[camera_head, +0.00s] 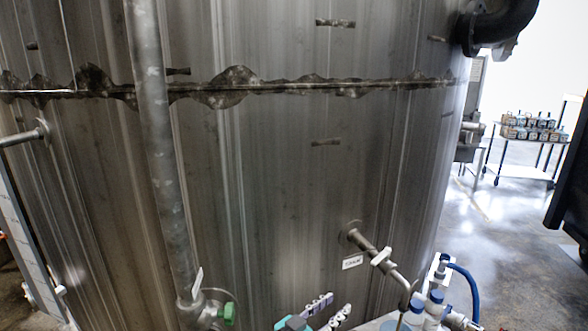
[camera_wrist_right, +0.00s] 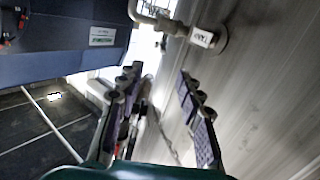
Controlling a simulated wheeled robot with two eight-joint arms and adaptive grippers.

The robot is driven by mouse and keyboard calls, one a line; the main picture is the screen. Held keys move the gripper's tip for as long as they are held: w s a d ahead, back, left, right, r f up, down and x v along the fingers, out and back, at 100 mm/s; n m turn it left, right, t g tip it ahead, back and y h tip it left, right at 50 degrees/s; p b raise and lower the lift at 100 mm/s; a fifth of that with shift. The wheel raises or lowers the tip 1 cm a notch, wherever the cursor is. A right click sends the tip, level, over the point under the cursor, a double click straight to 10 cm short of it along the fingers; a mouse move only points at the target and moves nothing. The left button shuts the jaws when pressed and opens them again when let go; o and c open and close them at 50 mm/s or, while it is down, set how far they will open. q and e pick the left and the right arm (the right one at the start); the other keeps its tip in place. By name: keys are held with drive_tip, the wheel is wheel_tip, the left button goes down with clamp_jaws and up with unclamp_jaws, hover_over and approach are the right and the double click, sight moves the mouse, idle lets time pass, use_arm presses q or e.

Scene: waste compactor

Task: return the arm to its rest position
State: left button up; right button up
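My right gripper (camera_head: 335,304) shows at the bottom edge of the head view, in front of the lower part of a large metal tank (camera_head: 290,190). Its teal body is partly cut off by the frame. In the right wrist view my right gripper (camera_wrist_right: 158,74) has its two purple-padded fingers spread apart with nothing between them. It is open and empty, close beside the tank wall (camera_wrist_right: 265,85). My left gripper is in neither view.
A pipe with a white-tagged valve (camera_head: 382,258) juts from the tank right of my gripper. A vertical pipe (camera_head: 158,130) ends at a green-handled valve (camera_head: 228,314). Blue-capped fittings (camera_head: 436,296) stand at lower right. Open floor (camera_head: 500,240) lies beyond, with a cart (camera_head: 525,150).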

drive_tip(key=s+d+f+n+g+y, duration=0.45)
drive_tip(key=s+d, duration=0.25)
drive_tip(key=d, duration=0.4)
drive_tip(key=s+a+f+n+y, duration=0.2)
drive_tip(key=s+y, duration=0.6)
drive_tip(key=s, duration=0.4)
drive_tip(key=shift+f+n, duration=0.5)
drive_tip(key=shift+n, duration=0.45)
idle(4.8)
